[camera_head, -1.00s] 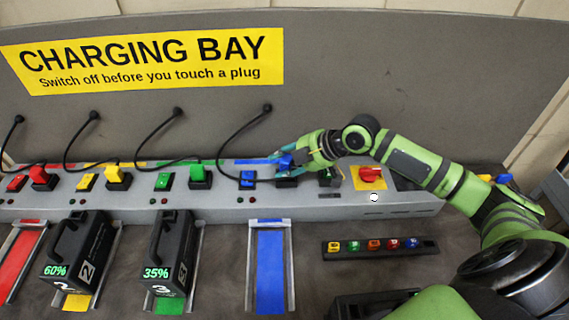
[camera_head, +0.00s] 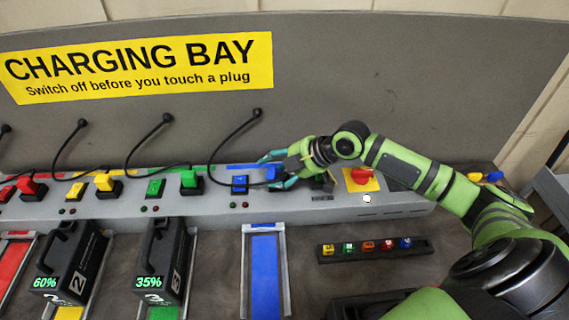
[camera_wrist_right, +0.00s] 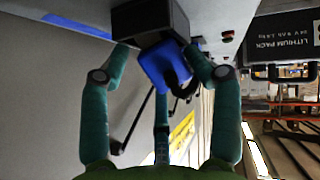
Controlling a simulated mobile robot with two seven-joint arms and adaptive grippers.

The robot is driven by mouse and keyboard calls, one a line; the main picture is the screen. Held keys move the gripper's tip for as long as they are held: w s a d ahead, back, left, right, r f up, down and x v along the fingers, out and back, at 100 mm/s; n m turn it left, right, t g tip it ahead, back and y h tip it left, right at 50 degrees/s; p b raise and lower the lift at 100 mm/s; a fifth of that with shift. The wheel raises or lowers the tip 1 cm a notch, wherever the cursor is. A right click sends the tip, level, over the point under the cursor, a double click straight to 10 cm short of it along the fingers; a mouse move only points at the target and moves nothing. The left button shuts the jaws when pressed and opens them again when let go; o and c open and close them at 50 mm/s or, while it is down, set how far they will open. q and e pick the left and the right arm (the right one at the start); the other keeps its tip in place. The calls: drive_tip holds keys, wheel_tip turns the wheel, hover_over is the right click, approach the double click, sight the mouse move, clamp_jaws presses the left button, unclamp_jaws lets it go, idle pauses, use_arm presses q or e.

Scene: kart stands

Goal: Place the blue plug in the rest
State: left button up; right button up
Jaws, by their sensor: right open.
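The blue plug (camera_head: 273,172) is at a black block (camera_head: 288,183) on the grey bench, right of the blue rocker switch (camera_head: 239,184). My right gripper (camera_head: 277,171) is open, its teal fingers spread around the plug. In the right wrist view the plug (camera_wrist_right: 166,64) is between the fingers and against the black block (camera_wrist_right: 150,22). It looks slightly tilted there, and how deep it sits is hidden. The black cable hangs from the wall hook to the plug. My left gripper is not in view.
A red rotary switch (camera_head: 361,175) on a yellow plate is right of the gripper. Green (camera_head: 189,178) and yellow (camera_head: 104,182) plugs stand in line at left. Battery packs (camera_head: 163,258) stand in front; the blue bay (camera_head: 264,272) is empty.

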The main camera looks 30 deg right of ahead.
drive_tip(key=shift+r+p, duration=0.3)
drive_tip(key=shift+r, duration=0.35)
drive_tip(key=p+v, duration=0.1)
drive_tip(key=v, duration=1.1)
drive_tip(key=shift+p, duration=0.3)
drive_tip(key=shift+f, duration=0.15)
